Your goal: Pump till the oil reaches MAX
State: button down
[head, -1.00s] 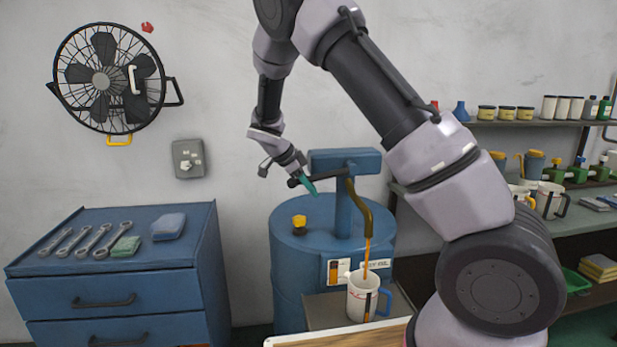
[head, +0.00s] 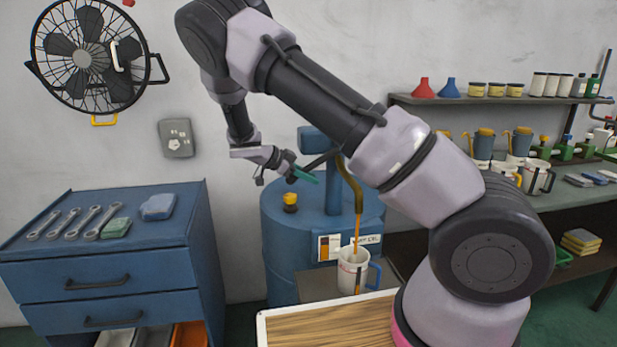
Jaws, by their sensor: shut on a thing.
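A blue oil drum (head: 285,235) with a blue pump head (head: 316,140) stands at the centre. An olive, curved spout (head: 352,185) comes down from the pump. An orange oil stream (head: 356,235) runs from it into a white jug (head: 347,274) with a blue handle. A narrow upright strip shows on the jug's side, with orange in it. The oil level and any MAX mark are too small to read. My gripper (head: 288,170) is shut on the teal grip of the pump lever (head: 306,177), left of the pump head. My arm hides part of the pump.
A blue drawer cabinet (head: 100,258) with wrenches stands at the left. A wood-topped surface (head: 330,325) is in front. Shelves (head: 545,200) with jugs and bottles are at the right. A fan (head: 85,58) hangs on the wall. A yellow-capped fitting (head: 290,201) sits on the drum.

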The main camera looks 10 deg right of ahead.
jog(key=c, duration=0.7)
grip_release()
jog(key=v, duration=1)
jog(key=shift+a+r, duration=0.25)
jog(key=shift+a, duration=0.05)
